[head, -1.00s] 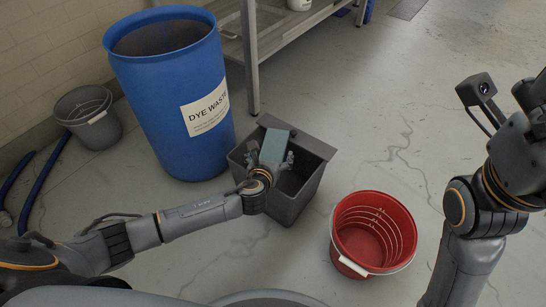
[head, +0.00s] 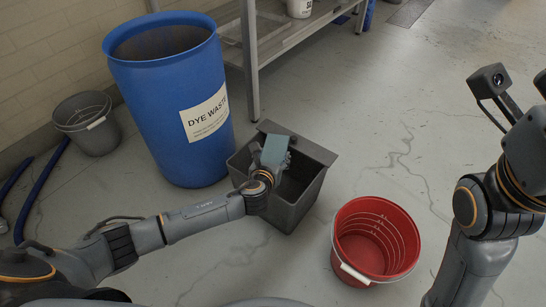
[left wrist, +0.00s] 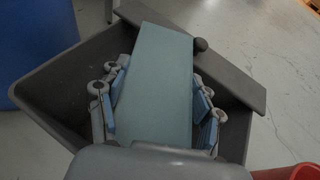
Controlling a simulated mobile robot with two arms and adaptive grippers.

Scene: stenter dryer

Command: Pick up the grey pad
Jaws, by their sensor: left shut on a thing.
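The grey pad is a flat blue-grey slab (head: 275,150), in the head view at the grey bin (head: 308,205). In the left wrist view the pad (left wrist: 157,85) lies lengthwise between the fingers, its far end by the bin's grey lid strip (left wrist: 225,68). My left gripper (left wrist: 155,100) is shut on the pad, with finger pads along both sides. In the head view my left gripper (head: 268,165) is over the bin opening. I cannot tell whether the pad touches the bin. My right arm shows at the right, but its fingers are not in view.
A blue dye waste drum (head: 170,105) stands left of the bin. A red bucket (head: 374,240) stands to its right. A grey bucket (head: 88,122) is by the wall, near blue hoses. A metal shelf leg (head: 250,60) is behind. Floor at the right back is clear.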

